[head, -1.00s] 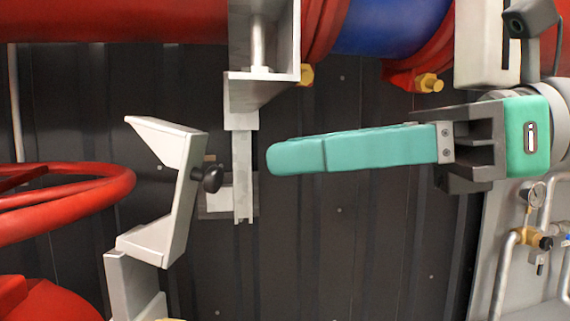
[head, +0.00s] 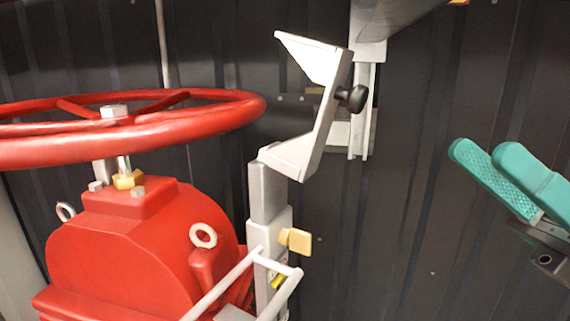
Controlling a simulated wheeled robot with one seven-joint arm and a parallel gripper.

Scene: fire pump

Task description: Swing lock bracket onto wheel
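The lock bracket (head: 318,115) is a pale metal C-shaped piece with a black knob (head: 353,98) on its right side. It stands on a grey post (head: 268,190), and its open side faces left toward the red wheel (head: 215,117). The wheel's rim is near the bracket but lies outside its jaws, with a gap between them. My gripper (head: 488,160) is at the right edge with two teal fingers. The fingers show a gap between them and hold nothing. The gripper is apart from the bracket, to the right of the knob and lower.
A red valve housing (head: 140,245) with lifting eyes sits under the wheel. A yellow tab (head: 295,241) and a pale metal frame (head: 225,285) are at the post's lower part. A grey hanging bracket (head: 370,50) is behind the knob. Dark wall panels show between bracket and gripper.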

